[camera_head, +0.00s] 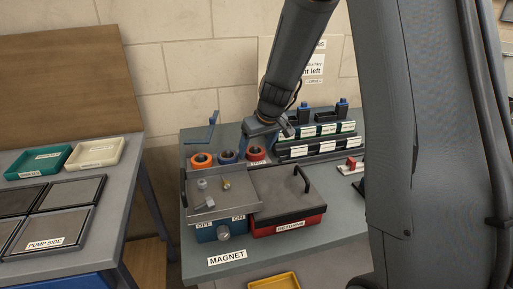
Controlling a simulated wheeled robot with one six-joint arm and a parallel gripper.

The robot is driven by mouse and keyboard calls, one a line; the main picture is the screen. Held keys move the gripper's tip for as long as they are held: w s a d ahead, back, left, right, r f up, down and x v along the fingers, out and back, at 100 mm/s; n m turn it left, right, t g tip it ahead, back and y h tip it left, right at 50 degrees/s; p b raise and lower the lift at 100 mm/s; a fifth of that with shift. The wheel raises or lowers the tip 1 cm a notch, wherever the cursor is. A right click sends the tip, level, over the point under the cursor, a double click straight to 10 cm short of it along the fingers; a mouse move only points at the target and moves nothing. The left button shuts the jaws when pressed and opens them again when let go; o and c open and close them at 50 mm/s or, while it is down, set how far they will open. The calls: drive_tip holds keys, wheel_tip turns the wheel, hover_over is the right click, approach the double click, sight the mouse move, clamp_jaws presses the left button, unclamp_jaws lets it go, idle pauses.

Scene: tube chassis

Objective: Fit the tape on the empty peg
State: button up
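Three ring-shaped rolls that look like tape stand in a row at the back of the grey bench: an orange one (202,160), a blue one (228,157) and a red-orange one (256,155). Each has a dark centre; I cannot tell whether a peg fills it. No clearly empty peg can be made out. My gripper (270,130) is above and just behind the red-orange roll, at the end of my downward-reaching arm. Its fingers are small and partly merged with blue parts behind, so I cannot tell its opening or whether it holds anything.
A blue bin (223,231) and a red "RETURNS" bin (289,226) with grey lids and dark handles stand in front of the rolls. A labelled black rack (318,146) is behind right. A blue crank-shaped bracket (212,128) rises at left. The bench's front strip is mostly clear.

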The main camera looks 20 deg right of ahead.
drive_tip(key=v, duration=0.7)
drive_tip(key=shift+s+r+b, duration=0.2)
drive_tip(key=shift+r+b, duration=0.2)
drive_tip(key=shift+d, duration=0.1)
